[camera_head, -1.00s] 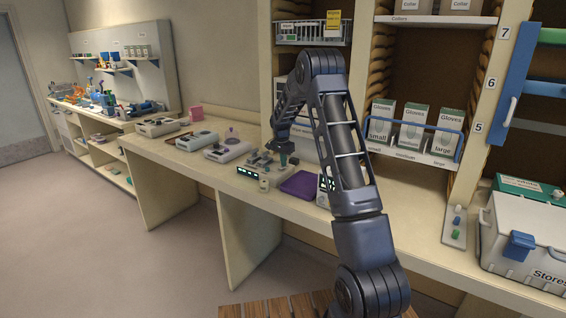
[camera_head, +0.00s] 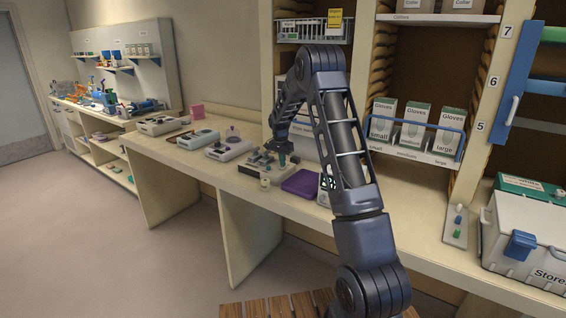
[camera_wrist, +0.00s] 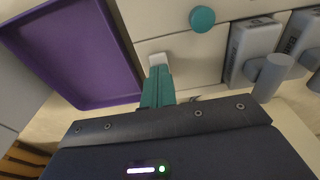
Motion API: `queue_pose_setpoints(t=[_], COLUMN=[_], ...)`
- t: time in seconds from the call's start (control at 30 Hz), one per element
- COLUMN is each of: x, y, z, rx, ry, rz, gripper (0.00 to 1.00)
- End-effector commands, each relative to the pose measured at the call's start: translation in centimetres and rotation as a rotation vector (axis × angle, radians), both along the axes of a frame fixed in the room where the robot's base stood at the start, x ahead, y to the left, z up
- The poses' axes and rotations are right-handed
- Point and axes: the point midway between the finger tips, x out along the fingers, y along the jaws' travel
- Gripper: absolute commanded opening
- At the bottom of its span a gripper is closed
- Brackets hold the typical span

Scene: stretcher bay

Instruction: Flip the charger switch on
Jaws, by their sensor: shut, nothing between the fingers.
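The charger (camera_head: 255,167) is a pale box with a dark front strip, on the counter left of the purple tray. In the wrist view its pale top (camera_wrist: 180,45) carries a small white switch (camera_wrist: 157,60), a round teal knob (camera_wrist: 202,18) and grey blocks. My gripper (camera_head: 283,160) is over the charger, pointing down. In the wrist view its teal fingertips (camera_wrist: 157,75) are closed together with nothing between them. They are right at the white switch and partly cover it; I cannot tell whether they touch it or which way it is set.
The purple tray (camera_head: 302,183) lies close beside the charger, also seen in the wrist view (camera_wrist: 80,50). A small pale jar (camera_head: 265,183) stands at the charger's front. Other devices (camera_head: 228,149) line the counter to the left. A shelf of glove boxes (camera_head: 412,125) is to the right.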

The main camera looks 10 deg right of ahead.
Motion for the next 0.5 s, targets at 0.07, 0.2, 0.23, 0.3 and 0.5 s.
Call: queue_pose_setpoints(t=[0.07,0.2,0.23,0.3,0.5], x=[-0.2,-0.3,-0.3,-0.4,-0.7], y=[0.3,0.4,0.4,0.4,0.7], z=[0.5,2.8,3.4,4.9,8.9], rx=[0.001,0.001,0.001,0.0,0.001], ry=[0.003,-0.002,-0.002,-0.004,-0.005], rz=[0.003,0.002,0.002,0.001,-0.001], gripper=[0.0,0.0,0.0,0.0,0.0])
